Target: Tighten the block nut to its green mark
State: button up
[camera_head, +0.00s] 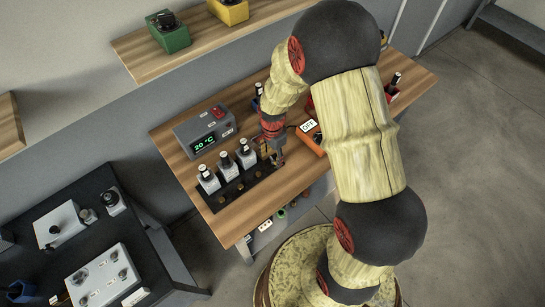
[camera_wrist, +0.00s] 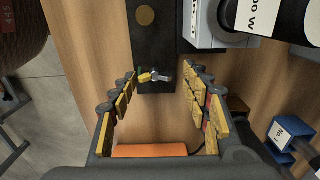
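A long black block (camera_head: 240,186) lies on the wooden bench, with round brass discs along its top. In the wrist view the near end of the block (camera_wrist: 155,55) carries a small grey metal piece (camera_wrist: 163,73), which looks like the nut. A yellow piece (camera_wrist: 147,77) sits beside it, with a small green spot next to it. My gripper (camera_wrist: 160,76) is open, its padded fingers to the left and right of the nut with clear gaps. In the head view my gripper (camera_head: 277,160) is at the block's right end, where the nut is too small to make out.
A grey controller reading 20 °C (camera_head: 204,131) stands behind. An orange meter (camera_head: 311,136) lies to the right. A blue box (camera_wrist: 285,135) is at the lower right.

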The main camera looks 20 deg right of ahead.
jog(key=shift+o, duration=0.7)
jog(key=shift+s+f, duration=0.1)
jog(key=shift+s, duration=0.1)
notch_tip(320, 180, up, 12)
dwell(0.4)
